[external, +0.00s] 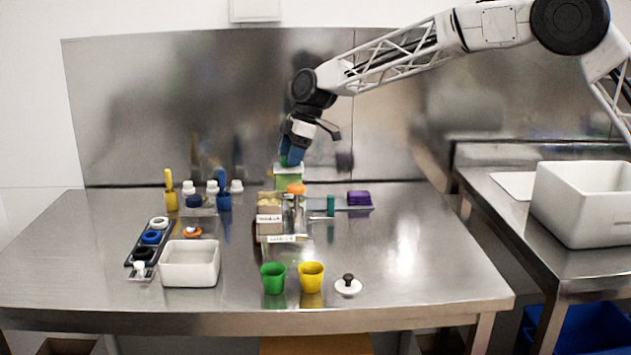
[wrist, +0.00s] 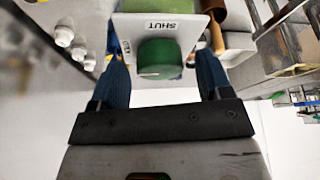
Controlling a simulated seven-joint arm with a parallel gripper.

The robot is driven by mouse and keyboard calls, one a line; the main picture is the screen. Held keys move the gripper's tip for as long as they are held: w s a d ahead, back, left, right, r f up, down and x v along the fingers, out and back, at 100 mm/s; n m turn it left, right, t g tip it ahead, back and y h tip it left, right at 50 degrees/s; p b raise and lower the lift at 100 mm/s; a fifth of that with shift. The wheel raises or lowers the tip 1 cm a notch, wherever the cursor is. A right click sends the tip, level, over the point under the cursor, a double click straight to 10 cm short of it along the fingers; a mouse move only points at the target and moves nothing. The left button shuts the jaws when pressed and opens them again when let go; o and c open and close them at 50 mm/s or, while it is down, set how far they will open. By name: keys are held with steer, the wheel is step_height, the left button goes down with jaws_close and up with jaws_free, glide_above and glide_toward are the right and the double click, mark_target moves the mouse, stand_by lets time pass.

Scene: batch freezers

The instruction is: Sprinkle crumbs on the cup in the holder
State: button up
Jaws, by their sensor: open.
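My gripper (external: 291,153) points down at the back middle of the steel table, over a white-topped green dispenser (external: 289,181). In the wrist view its two blue fingers (wrist: 163,70) stand open on either side of a green knob (wrist: 160,58) on a white plate marked "SHUT"; I cannot tell whether they touch it. A box with yellowish crumb-like contents (external: 268,200) stands beside the dispenser. A green cup (external: 273,279) and a yellow cup (external: 311,278) stand near the front edge. I cannot clearly make out a cup in a holder.
A white bin (external: 190,265) and a black tray with rings (external: 149,241) are at left. Yellow- and blue-handled tools (external: 170,195) stand behind them. An orange-topped item (external: 296,189) and a purple block (external: 358,198) are near the dispenser. The table's right side is clear.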

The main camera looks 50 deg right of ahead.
steer(key=shift+f, duration=0.15)
steer(key=c, duration=0.9)
